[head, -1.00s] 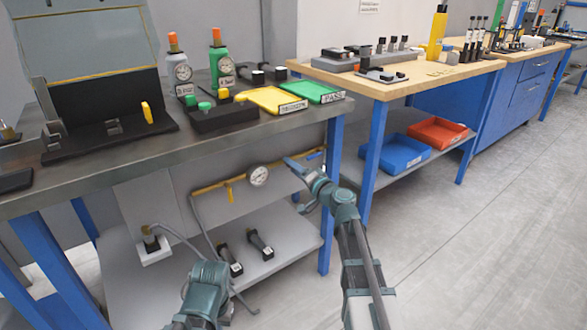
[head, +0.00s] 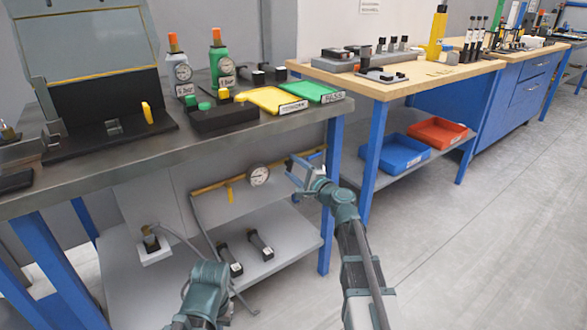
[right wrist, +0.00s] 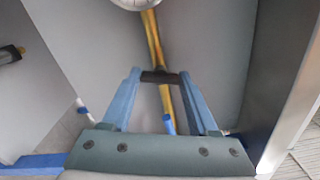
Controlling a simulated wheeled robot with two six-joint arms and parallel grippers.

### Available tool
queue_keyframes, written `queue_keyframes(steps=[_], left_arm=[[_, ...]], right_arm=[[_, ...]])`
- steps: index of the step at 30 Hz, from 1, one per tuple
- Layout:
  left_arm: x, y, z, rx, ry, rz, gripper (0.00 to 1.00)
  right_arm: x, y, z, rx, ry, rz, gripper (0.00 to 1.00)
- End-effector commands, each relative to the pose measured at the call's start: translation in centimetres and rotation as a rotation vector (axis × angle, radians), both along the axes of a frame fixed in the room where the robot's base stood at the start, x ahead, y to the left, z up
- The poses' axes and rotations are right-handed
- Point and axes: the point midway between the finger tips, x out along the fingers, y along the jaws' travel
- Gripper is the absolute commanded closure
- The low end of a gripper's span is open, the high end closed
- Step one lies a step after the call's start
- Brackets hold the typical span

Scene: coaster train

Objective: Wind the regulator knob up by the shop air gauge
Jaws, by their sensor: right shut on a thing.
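The shop air gauge (head: 259,175), a round white dial, sits on the yellow pipe (head: 208,188) below the left bench. It shows cut off at the top of the right wrist view (right wrist: 138,3). The regulator knob (right wrist: 160,77) is a small dark piece on the pipe line, right of the gauge in the head view. My right gripper (head: 292,170) is shut on it, with one blue fingertip at each end of the knob. The dial reading is too small to tell. My left arm shows at the bottom of the head view, but its gripper is not visible.
A yellow handle (head: 229,192) hangs from the pipe left of the gauge. Below is a grey shelf (head: 285,233) with two dark cylinders. The blue bench leg (head: 328,240) stands close to my right wrist. The bench top (head: 150,149) is above.

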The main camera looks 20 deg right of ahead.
Motion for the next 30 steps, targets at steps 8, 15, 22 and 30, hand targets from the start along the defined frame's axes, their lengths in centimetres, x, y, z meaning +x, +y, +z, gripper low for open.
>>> queue_keyframes(steps=[8, 15, 22, 30], left_arm=[[0.0, 0.0, -0.02, 0.0, 0.0, 0.0, 1.0], [0.0, 0.0, -0.03, 0.0, 0.0, 0.0, 1.0], [0.0, 0.0, -0.03, 0.0, 0.0, 0.0, 1.0], [0.0, 0.0, -0.02, 0.0, 0.0, 0.0, 1.0]], right_arm=[[-0.05, -0.06, -0.04, 0.076, 0.028, -0.002, 0.96], [-0.06, -0.06, -0.05, 0.092, 0.034, -0.002, 0.96], [-0.06, -0.06, -0.05, 0.092, 0.035, -0.002, 0.96], [-0.05, -0.04, -0.04, 0.092, 0.034, -0.001, 0.1]])
